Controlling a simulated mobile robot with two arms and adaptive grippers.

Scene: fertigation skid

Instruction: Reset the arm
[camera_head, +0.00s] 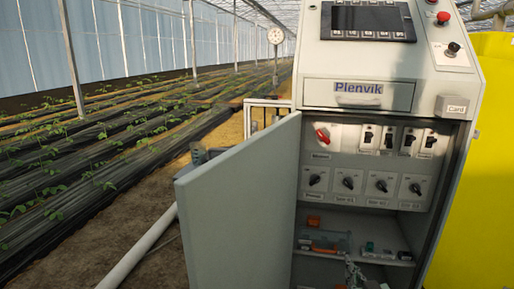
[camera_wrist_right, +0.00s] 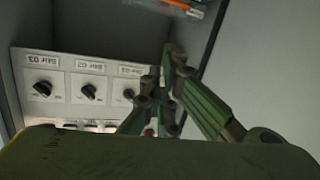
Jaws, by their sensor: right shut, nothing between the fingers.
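My right gripper (camera_head: 353,270) shows at the bottom of the head view, in front of the lower part of the open cabinet (camera_head: 461,170). In the right wrist view its green fingers (camera_wrist_right: 166,72) are closed together with nothing between them. The fingertips are near the panel with black rotary knobs (camera_wrist_right: 88,91), which looks upside down in that view. I cannot tell whether they touch anything. My left gripper is not in view.
The grey cabinet door (camera_head: 240,205) stands open to the left. Inside are a red switch (camera_head: 322,136), black switches, knobs (camera_head: 348,183) and a shelf with small items (camera_head: 325,243). A yellow tank (camera_head: 485,170) stands at the right. Plant rows (camera_head: 90,160) lie at the left.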

